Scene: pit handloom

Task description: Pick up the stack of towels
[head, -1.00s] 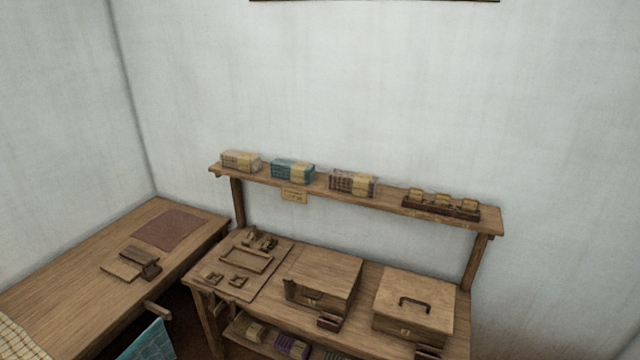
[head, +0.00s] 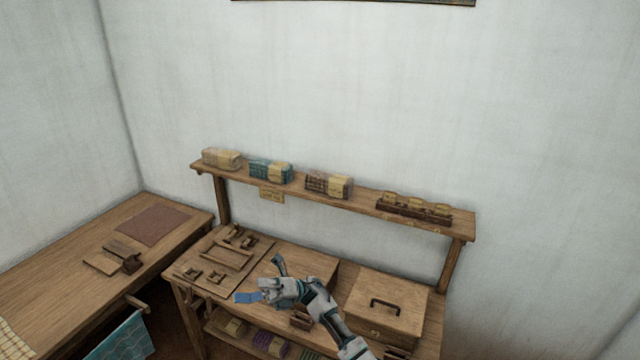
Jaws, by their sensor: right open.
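Three banded, folded stacks that look like towels stand in a row on the raised shelf: a cream stack (head: 221,159) at the left end, a teal stack (head: 264,171) with a tan band, and a brown checked stack (head: 322,184). Which one the task means, I cannot tell. My right gripper (head: 260,281) is open and empty, its fingers spread toward the upper left. It shows over the workbench, below the teal stack in the picture and apart from every stack. My arm hides part of the middle box. My left gripper is not in view.
The raised shelf (head: 376,214) also bears a dark rack (head: 412,210) with small tan items. The workbench (head: 338,305) holds a tray of wooden parts (head: 225,262) and a lidded box with a handle (head: 387,306). More folded bundles (head: 268,343) lie underneath. A side table (head: 60,275) stands left.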

